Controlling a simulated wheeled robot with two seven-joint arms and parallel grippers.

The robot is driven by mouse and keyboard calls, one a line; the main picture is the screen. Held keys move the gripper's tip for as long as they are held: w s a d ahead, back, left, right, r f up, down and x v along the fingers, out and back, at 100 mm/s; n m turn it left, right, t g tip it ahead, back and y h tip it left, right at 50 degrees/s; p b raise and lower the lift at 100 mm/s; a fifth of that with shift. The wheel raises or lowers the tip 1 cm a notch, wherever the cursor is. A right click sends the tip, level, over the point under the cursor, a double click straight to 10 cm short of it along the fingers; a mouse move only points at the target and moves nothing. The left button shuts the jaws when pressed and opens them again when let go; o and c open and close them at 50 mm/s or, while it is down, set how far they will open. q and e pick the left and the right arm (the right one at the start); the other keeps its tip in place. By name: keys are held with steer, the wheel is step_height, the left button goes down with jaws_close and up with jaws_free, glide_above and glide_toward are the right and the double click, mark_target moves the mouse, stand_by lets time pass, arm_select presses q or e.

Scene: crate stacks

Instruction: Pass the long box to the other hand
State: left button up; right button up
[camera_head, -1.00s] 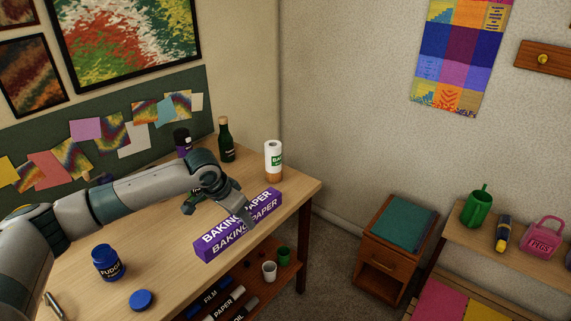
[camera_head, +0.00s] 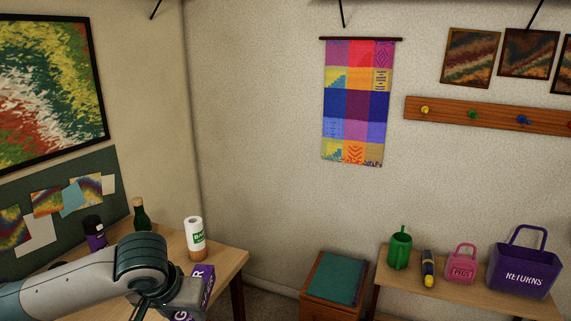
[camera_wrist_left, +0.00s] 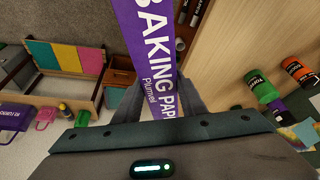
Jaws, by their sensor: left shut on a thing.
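The long box is purple with white "BAKING PAPER" lettering. In the head view only part of the box (camera_head: 204,281) shows, at the bottom left beside my left gripper (camera_head: 180,300), which hides much of it. In the left wrist view the box (camera_wrist_left: 148,45) runs from the top edge down between the fingers of my left gripper (camera_wrist_left: 155,100), which is shut on it. I cannot tell whether the box touches the table (camera_head: 226,262). My right gripper is in neither view.
A paper roll (camera_head: 194,240), a green bottle (camera_head: 140,214) and a dark purple-labelled bottle (camera_head: 94,232) stand at the table's back. To the right are a small cabinet (camera_head: 325,306) and a bench with a green can (camera_head: 400,248), a pink basket (camera_head: 461,264) and a purple basket (camera_head: 525,270).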

arm_select(q)
steer(key=shift+s+d+r, duration=0.1)
steer(key=shift+s+r, duration=0.25)
steer(key=shift+s, duration=0.05)
steer(key=shift+d+r, duration=0.1)
steer(key=d+r+m+h, duration=0.1)
steer(key=d+r+m, duration=0.2)
steer(key=d+r, duration=0.3)
steer(key=d+r+m+g+h, duration=0.1)
steer(key=d+r+m, duration=0.3)
steer(key=r, duration=0.8)
steer(key=shift+s+d+r+m+h, duration=0.2)
steer(key=shift+d+m+h, duration=0.15)
steer(key=shift+d, duration=0.5)
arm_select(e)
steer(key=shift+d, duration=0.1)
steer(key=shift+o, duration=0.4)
